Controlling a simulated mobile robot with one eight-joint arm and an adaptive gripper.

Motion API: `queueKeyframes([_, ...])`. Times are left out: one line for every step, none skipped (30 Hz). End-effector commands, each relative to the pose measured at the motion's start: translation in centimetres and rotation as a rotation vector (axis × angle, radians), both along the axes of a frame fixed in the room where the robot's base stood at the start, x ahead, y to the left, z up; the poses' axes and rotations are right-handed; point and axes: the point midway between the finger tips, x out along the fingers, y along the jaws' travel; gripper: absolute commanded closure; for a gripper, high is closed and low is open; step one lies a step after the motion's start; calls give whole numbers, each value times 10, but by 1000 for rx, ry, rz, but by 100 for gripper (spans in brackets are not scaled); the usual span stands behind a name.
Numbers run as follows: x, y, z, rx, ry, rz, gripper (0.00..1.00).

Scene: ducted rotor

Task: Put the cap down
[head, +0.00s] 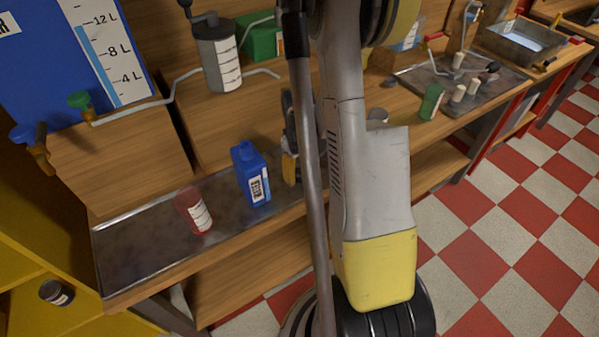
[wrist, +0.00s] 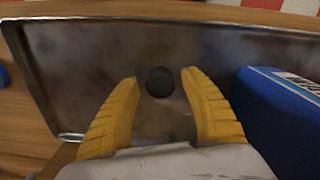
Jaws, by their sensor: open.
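A dark round cap (wrist: 160,82) lies on the metal tray (wrist: 70,60) in the wrist view. My gripper (wrist: 160,77) is open, with one yellow finger on each side of the cap and a visible gap to each. In the head view part of my gripper (head: 289,168) shows just right of the blue bottle (head: 252,178); my arm hides the rest, and I cannot make out the cap there. The blue bottle stands upright on the tray (head: 130,255) and shows close to the right finger in the wrist view (wrist: 275,110).
A red labelled bottle (head: 194,211) stands on the tray left of the blue bottle. Behind is a grey canister (head: 217,55) with pipes. Farther right are a green container (head: 431,102) and several small pale cylinders. The tray's left end is clear.

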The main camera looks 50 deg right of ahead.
Motion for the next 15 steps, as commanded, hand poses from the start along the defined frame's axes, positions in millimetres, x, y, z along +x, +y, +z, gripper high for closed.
queueKeyframes([0,0,11,0,0,0,48])
queueKeyframes([0,0,17,0,0,0,48])
queueKeyframes([-1,1,26,0,0,0,48])
queueKeyframes([-1,1,33,0,0,0,48])
queueKeyframes([-1,1,40,0,0,0,48])
queueKeyframes([-1,1,50,0,0,0,48])
queueKeyframes([-1,1,57,0,0,0,48])
queueKeyframes([-1,2,64,0,0,0,48])
queueKeyframes([-1,2,73,0,0,0,48])
queueKeyframes([-1,2,80,0,0,0,48])
queueKeyframes([-1,2,86,0,0,0,48])
queueKeyframes([-1,2,93,0,0,0,48])
queueKeyframes([-1,2,97,0,0,0,48])
queueKeyframes([-1,2,102,0,0,0,48])
queueKeyframes([-1,3,106,0,0,0,48])
